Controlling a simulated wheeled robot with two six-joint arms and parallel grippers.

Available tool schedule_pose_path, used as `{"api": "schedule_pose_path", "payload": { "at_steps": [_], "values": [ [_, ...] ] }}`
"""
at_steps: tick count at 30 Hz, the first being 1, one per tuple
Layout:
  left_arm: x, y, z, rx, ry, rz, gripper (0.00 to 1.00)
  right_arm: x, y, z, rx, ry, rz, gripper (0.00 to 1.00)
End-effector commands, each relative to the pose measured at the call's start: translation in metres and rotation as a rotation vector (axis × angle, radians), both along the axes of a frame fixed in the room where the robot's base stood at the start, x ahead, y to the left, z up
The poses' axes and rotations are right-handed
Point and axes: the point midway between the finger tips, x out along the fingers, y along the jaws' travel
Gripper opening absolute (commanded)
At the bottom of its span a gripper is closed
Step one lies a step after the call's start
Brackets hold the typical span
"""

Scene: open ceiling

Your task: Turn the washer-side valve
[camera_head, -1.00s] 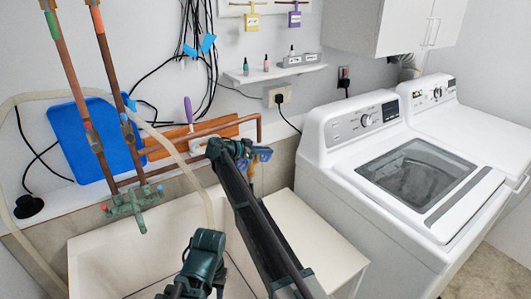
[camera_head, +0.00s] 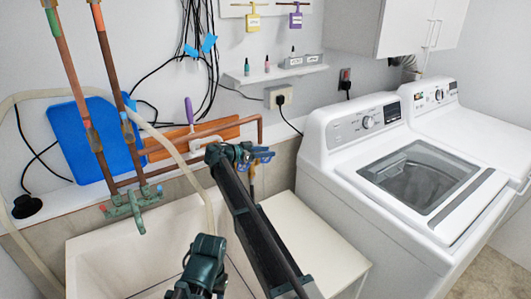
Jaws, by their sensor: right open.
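A blue valve handle (camera_head: 262,154) shows on the pipework behind the sink, just right of my right gripper. A short brass-coloured pipe (camera_head: 252,172) runs down below it. My right gripper (camera_head: 240,153) is open, at the far end of the dark arm reaching over the sink. It overlaps the left part of the blue handle and hides the valve body. I cannot tell whether it touches the handle. Another dark green arm part of mine shows at the bottom centre; no left gripper fingers are visible.
A green tap (camera_head: 132,205) and copper pipes (camera_head: 105,120) stand left over the sink (camera_head: 88,262). A beige hose (camera_head: 172,143) drapes down into it. A white washer (camera_head: 330,150) stands right. A shelf (camera_head: 275,74) with small bottles hangs above.

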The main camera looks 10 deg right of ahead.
Motion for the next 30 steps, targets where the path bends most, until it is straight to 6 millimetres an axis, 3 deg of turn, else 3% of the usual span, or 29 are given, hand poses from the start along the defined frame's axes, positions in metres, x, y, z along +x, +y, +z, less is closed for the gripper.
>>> {"api": "schedule_pose_path", "payload": {
  "at_steps": [10,12,21,30],
  "values": [
    [0.000,0.000,0.045,0.000,0.000,0.000,0.45,0.000,0.000,0.045,0.000,0.000,0.000,0.45],
    [0.000,0.000,0.038,0.000,0.000,0.000,0.45,-0.024,0.003,0.038,0.000,0.000,0.002,0.45],
    [0.000,0.000,0.044,0.000,0.000,0.000,0.45,-0.094,0.017,0.044,0.000,0.000,0.002,0.45],
    [0.000,0.000,0.048,0.000,0.000,0.000,0.45,-0.143,0.028,0.048,0.000,0.000,0.001,0.45]
  ]
}}
